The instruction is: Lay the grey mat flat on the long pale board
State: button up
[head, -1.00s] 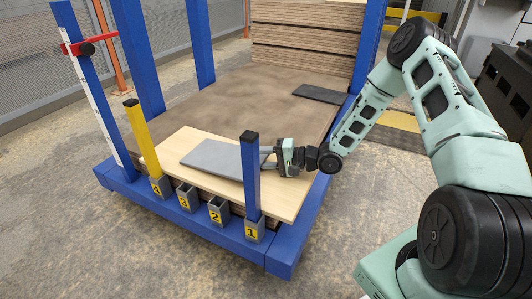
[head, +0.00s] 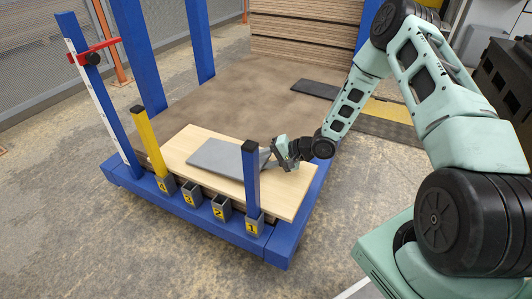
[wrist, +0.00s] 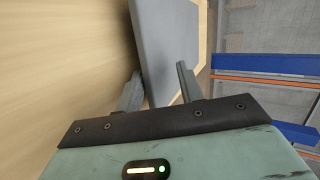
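The grey mat (head: 215,156) lies on the long pale board (head: 285,196), looking flat, with bare wood around it. The near blue post hides part of its right end. My gripper (head: 267,157) is low over the board at that right end. In the wrist view, the mat (wrist: 167,35) runs from the top down between the two spread fingers of my gripper (wrist: 158,70). The left finger is close beside the mat's edge and the right finger overlaps its other edge. Pale wood (wrist: 60,65) shows to the left. I cannot tell whether the fingers touch the mat.
The pale board lies on a brown deck (head: 270,105) in a blue frame. A blue post (head: 251,180) and a yellow post (head: 148,140) stand at the front edge by numbered sockets. A dark slab (head: 308,89) and stacked boards (head: 305,35) are farther back. The deck's middle is clear.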

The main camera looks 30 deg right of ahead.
jog(key=shift+r+g+h+p, duration=0.45)
jog(key=shift+g+h+p, duration=0.5)
jog(key=shift+p, duration=1.55)
jog(key=h+p, duration=0.1)
jog(key=p, duration=0.1)
jog(key=g+h+p, duration=0.1)
jog(key=shift+s+d+r+g+p, duration=0.15)
jog(key=shift+g+p, duration=0.1)
jog(key=shift+p, duration=0.15)
jog(key=shift+h+p, duration=0.25)
jog(key=shift+p, duration=0.25)
jog(key=shift+g, duration=0.3)
jog(key=shift+d, duration=0.1)
jog(key=s+d+p, duration=0.1)
jog(key=s+d+r+p, duration=0.1)
jog(key=shift+d+p, duration=0.1)
jog(key=shift+p, duration=0.3)
